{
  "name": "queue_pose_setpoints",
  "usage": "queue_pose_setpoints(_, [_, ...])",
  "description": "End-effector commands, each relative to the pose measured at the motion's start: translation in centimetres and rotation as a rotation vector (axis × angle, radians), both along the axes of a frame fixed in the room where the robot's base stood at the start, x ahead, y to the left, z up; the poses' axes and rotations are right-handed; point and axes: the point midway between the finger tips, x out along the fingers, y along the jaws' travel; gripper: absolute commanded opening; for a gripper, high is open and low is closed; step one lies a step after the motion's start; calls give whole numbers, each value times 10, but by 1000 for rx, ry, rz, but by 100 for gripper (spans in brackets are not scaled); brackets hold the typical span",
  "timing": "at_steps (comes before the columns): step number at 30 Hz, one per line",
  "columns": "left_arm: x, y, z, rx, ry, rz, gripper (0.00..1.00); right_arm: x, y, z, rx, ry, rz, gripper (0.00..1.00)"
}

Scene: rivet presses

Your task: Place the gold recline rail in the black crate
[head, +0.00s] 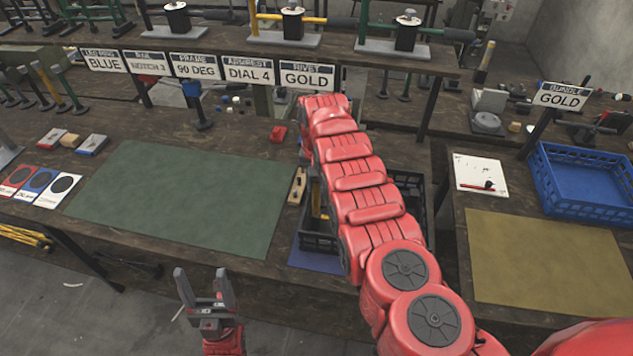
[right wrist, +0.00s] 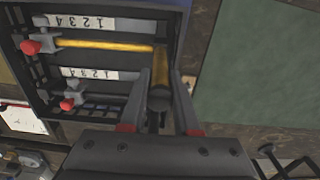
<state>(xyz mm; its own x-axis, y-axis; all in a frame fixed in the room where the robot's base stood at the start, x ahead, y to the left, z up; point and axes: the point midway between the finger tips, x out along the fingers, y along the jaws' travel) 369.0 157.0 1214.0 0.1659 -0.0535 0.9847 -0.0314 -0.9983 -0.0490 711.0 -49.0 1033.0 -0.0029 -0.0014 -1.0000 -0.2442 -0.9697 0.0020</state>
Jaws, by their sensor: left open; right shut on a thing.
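The black crate (head: 318,243) stands on the bench in the head view, partly hidden by my right arm; its dark wall and floor also show in the right wrist view (right wrist: 120,12). The gold recline rail (right wrist: 100,44) lies across the upper part of the crate in the right wrist view, with its wider end between my right fingers. My left gripper (head: 200,273) is open and empty in front of the bench.
In the crate are strips numbered 1 to 4 (right wrist: 90,73) and red-tipped grey fittings (right wrist: 70,98). A green mat (head: 175,195) lies left of the crate. A blue crate (head: 585,180) and a yellow mat (head: 545,260) are on the right bench. Label signs stand behind.

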Motion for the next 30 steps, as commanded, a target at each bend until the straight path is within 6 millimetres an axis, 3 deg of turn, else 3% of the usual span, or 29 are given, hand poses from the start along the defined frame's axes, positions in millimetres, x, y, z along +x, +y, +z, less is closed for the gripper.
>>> queue_pose_setpoints(9, [0,0,-4,0,0,0,66,1,0,-3,-1,-3,-1,0])
queue_pose_setpoints(10, [0,0,-3,0,0,0,66,1,0,-2,-1,-3,0,35])
queue_pose_setpoints(14, [0,0,-3,0,0,0,66,1,0,-2,0,-2,0,59])
queue_pose_setpoints(26, [0,0,-1,0,0,0,66,1,1,5,0,-3,1,60])
queue_pose_setpoints(30, [0,0,-3,0,0,0,66,1,2,27,0,-6,2,60])
